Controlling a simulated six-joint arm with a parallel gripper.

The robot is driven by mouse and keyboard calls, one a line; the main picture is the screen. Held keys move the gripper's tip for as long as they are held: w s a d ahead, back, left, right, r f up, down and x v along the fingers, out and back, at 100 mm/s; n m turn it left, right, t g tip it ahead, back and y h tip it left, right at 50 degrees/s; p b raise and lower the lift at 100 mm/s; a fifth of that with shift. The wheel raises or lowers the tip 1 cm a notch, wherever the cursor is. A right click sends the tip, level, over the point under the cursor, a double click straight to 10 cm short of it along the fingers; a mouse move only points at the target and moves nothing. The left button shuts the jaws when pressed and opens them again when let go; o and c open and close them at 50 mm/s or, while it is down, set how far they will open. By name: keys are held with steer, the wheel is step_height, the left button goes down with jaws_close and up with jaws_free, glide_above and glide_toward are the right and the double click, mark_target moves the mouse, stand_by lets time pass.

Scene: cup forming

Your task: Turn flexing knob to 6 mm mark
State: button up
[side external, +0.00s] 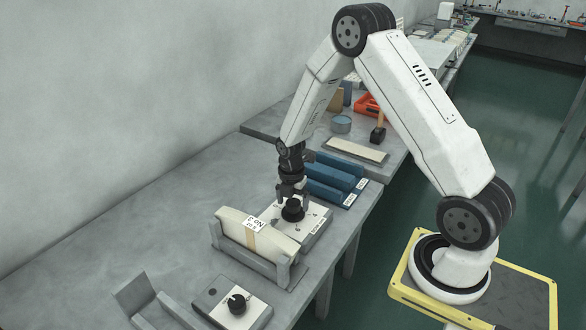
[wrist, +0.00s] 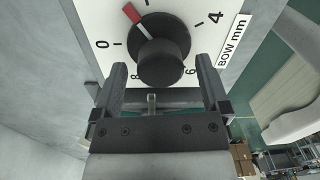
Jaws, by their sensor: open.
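The black knob (side external: 293,209) sits on a pale dial plate (side external: 318,221) on the bench. In the wrist view the knob (wrist: 163,58) stands on a white dial marked 0, 4, 6 and 8, labelled BOW mm. My gripper (side external: 291,190) is just above the knob, pointing down. In the wrist view the open fingers of my gripper (wrist: 160,64) stand to either side of the knob, with gaps visible. The 2 mark is not in view.
A cream block (side external: 235,228) stands in a grey holder (side external: 253,262) close in front. A second black knob (side external: 237,303) is on another plate nearer the camera.

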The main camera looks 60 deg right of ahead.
steer(key=shift+c, duration=0.2)
steer(key=c, duration=1.2)
steer(key=shift+c, duration=0.2)
